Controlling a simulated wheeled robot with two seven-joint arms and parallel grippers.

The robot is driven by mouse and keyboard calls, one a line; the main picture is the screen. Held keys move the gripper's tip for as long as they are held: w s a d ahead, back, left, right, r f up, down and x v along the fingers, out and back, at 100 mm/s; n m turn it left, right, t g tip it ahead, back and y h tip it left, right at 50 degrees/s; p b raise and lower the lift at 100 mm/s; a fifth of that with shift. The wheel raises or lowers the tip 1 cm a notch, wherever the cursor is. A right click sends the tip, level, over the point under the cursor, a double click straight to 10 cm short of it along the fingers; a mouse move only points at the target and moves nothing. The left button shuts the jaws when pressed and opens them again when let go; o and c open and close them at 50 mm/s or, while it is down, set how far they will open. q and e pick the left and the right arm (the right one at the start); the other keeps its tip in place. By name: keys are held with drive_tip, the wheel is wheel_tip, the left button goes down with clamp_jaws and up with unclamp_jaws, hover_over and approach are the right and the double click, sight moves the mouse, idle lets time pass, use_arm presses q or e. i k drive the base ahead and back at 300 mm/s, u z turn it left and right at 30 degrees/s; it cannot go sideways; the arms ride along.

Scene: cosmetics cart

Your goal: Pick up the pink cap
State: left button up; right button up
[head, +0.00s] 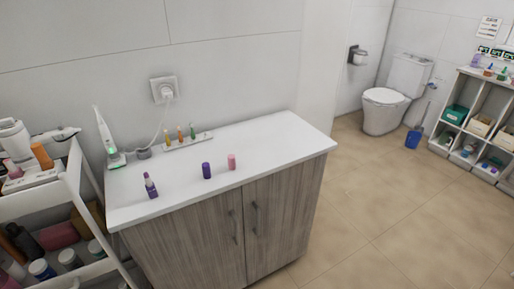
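A small pink cap (231,162) stands upright on the white countertop (275,140) of a wood-front cabinet, in the head view. A purple cap (206,170) stands just left of it, a small gap apart. Neither of my grippers is in view, and nothing covers the pink cap.
A tray (188,141) with several small coloured bottles lies against the wall behind the caps. A white-green electric device (108,140) stands at the back left corner. A loaded white cart (75,185) adjoins the left side. The counter's right part is clear.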

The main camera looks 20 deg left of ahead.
sight(231, 158)
drive_tip(key=u, duration=0.55)
drive_tip(key=i, duration=1.15)
drive_tip(key=u, duration=0.9)
